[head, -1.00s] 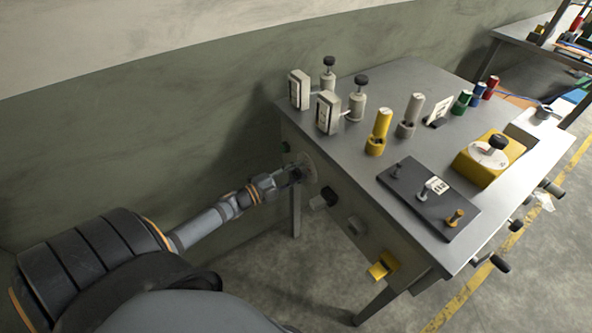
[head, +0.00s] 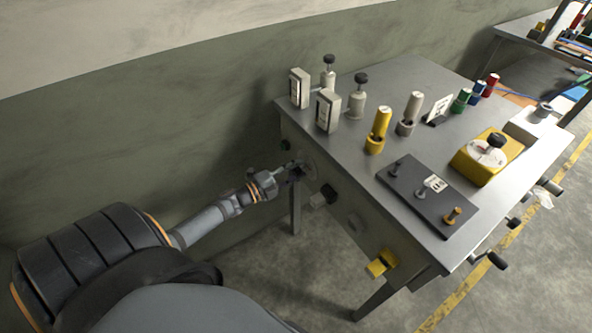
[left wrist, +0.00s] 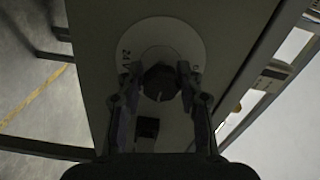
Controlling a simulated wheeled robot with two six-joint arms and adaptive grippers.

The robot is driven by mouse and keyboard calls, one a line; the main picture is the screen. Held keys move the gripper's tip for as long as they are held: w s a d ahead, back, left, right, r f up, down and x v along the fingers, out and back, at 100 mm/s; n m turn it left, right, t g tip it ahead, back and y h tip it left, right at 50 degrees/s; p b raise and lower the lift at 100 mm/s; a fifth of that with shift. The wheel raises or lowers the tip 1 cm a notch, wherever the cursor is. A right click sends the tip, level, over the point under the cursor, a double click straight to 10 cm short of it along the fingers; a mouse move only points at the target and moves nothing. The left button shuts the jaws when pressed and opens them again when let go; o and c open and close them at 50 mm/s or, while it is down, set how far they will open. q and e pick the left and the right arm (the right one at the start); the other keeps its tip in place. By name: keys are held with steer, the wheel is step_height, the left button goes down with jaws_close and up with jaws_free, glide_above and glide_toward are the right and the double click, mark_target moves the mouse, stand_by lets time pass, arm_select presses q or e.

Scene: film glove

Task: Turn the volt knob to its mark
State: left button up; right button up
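A dark round knob (left wrist: 160,82) sits on a pale dial disc (left wrist: 178,32) on the side panel of the bench. My left gripper (left wrist: 157,80) has one finger on each side of the knob. The fingers stand apart, with a gap visible at the left finger; the right finger is very close to the knob, and I cannot tell if it touches. In the head view my left gripper (head: 296,170) is at the disc (head: 308,164) and covers most of the knob. My right gripper is out of view.
A black knob (head: 326,194) and a yellow block (head: 382,263) stick out of the same panel. The grey benchtop (head: 400,85) carries gauges, a yellow dial box (head: 487,157) and a dark plate (head: 425,195). The wall is behind; floor at the left is clear.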

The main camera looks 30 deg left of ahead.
arm_select(q)
steer(key=o, duration=0.3)
steer(key=v, duration=1.2)
